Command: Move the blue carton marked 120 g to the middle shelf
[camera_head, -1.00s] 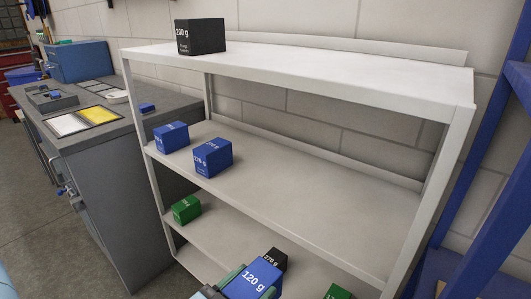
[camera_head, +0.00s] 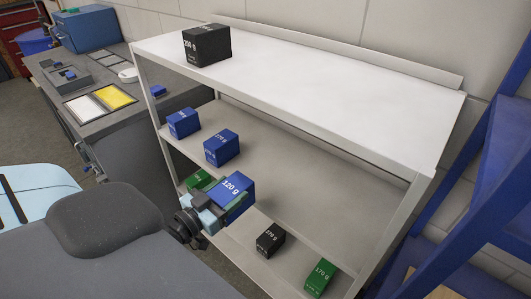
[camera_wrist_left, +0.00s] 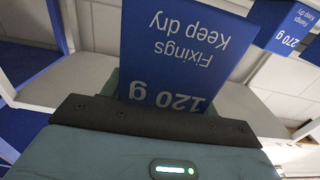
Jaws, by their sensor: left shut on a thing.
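The blue carton marked 120 g (camera_head: 236,188) is held in my left gripper (camera_head: 222,197), in front of the shelf unit at about the height between the lower and middle shelves. It fills the middle of the left wrist view (camera_wrist_left: 180,55), its print upside down. The middle shelf (camera_head: 300,165) carries two blue cartons at its left: one at the far left (camera_head: 183,123) and one marked 270 g (camera_head: 222,148). The rest of that shelf is bare. My right gripper is not in view.
The top shelf (camera_head: 330,100) holds a black 200 g carton (camera_head: 207,45). The lower shelf holds a green carton (camera_head: 197,180), a black 270 g carton (camera_head: 270,240) and a green 170 g carton (camera_head: 320,277). A grey workbench (camera_head: 120,120) stands at left, a blue frame (camera_head: 480,200) at right.

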